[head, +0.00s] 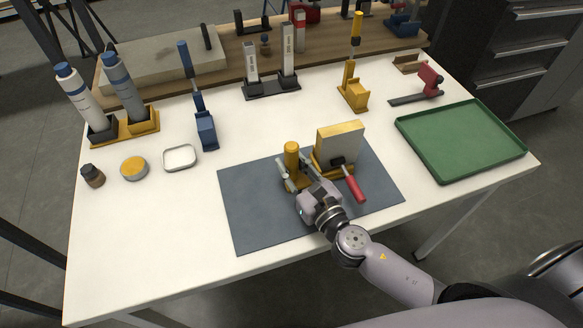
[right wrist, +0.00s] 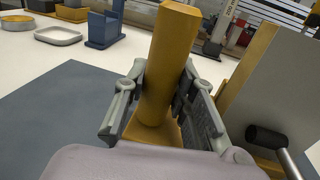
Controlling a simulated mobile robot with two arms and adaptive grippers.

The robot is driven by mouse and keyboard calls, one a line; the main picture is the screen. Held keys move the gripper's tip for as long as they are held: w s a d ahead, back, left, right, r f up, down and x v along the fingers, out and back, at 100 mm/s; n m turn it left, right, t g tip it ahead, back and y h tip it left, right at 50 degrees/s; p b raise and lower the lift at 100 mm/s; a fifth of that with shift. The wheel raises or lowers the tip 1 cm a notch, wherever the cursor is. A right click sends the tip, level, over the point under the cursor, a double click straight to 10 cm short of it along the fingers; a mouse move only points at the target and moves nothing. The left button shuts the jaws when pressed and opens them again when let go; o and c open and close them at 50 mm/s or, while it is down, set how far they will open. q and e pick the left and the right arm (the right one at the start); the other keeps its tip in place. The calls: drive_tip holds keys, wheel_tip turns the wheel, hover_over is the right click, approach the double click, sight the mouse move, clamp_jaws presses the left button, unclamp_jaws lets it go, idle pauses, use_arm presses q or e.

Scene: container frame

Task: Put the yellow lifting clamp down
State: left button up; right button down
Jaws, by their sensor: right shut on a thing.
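The yellow lifting clamp (head: 291,152) is upright above the dark mat, left of a grey block in a yellow fixture. My right gripper (head: 300,180) is shut around its post, coming from the front. In the right wrist view the yellow post (right wrist: 172,60) leans slightly between the two fingers of the gripper (right wrist: 165,110). Its wider yellow foot shows low between the fingers. The fingers hide part of it, and I cannot tell whether the foot touches the mat. My left gripper is not in view.
The grey block (head: 338,147) stands close right of the clamp, with a red-handled tool (head: 354,185) before it. The dark mat (head: 250,215) is bare at left and front. A green tray (head: 462,142) is at right. A blue tool (head: 205,130) and another yellow tool (head: 354,95) stand farther back.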

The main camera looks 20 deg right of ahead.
idle(0.3)
drive_tip(key=c, duration=1.8)
unclamp_jaws()
drive_tip(key=shift+f, duration=0.2)
drive_tip(key=o, duration=0.5)
drive_tip(key=shift+s+r, duration=0.15)
drive_tip(key=shift+r, duration=0.05)
